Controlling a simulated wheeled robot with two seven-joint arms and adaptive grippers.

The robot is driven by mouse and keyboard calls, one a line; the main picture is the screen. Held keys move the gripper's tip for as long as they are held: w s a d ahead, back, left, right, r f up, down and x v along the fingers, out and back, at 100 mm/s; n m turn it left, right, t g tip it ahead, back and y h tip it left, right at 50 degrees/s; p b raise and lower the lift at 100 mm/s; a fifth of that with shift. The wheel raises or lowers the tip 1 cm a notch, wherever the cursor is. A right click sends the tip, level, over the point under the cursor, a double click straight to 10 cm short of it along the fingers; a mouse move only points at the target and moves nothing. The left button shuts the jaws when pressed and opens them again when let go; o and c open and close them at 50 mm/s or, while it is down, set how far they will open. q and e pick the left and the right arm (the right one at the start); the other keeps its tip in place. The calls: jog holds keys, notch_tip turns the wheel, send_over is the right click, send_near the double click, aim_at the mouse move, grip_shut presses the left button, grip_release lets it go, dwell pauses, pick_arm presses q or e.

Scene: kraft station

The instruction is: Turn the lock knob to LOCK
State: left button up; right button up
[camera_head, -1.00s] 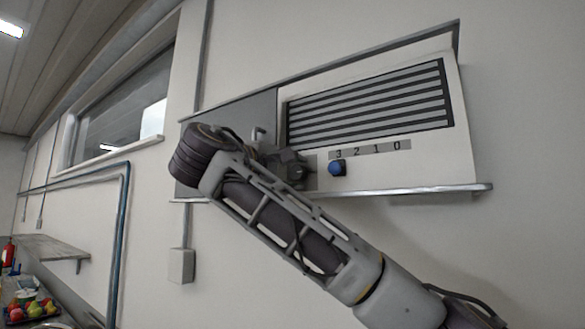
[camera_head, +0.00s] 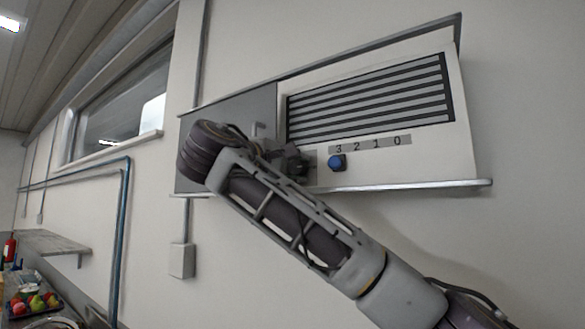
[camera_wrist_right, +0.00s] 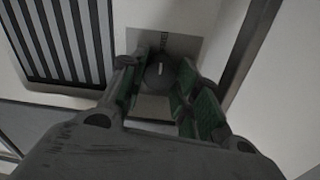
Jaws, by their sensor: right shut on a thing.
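The lock knob (camera_wrist_right: 158,75) is a dark round knob with a short white mark, seen in the right wrist view. It sits on a grey label plate (camera_wrist_right: 182,46) whose lettering is mostly hidden and too small to read. My right gripper (camera_wrist_right: 160,84) has a green-padded finger on each side of the knob and is shut on it. In the head view my right gripper (camera_head: 296,163) is at the wall panel, and my own arm and hand hide the knob there. My left gripper is in neither view.
A blue knob (camera_head: 337,162) sits close to the right of my gripper, under a 3-2-1-0 scale (camera_head: 370,145). A slatted vent (camera_head: 370,100) is above. A metal ledge (camera_head: 430,186) runs below the panel. A grey cover (camera_head: 230,115) lies to the left.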

aim_at(294, 168)
jog(key=shift+f+n, duration=0.1)
jog(key=shift+n, duration=0.3)
jog(key=shift+n+b, duration=0.55)
jog(key=shift+n, duration=1.15)
jog(key=o, duration=0.7)
jog(key=shift+o, duration=0.2)
jog(key=shift+s+a, duration=0.1)
jog(key=shift+v, duration=2.3)
jog(key=v, duration=0.7)
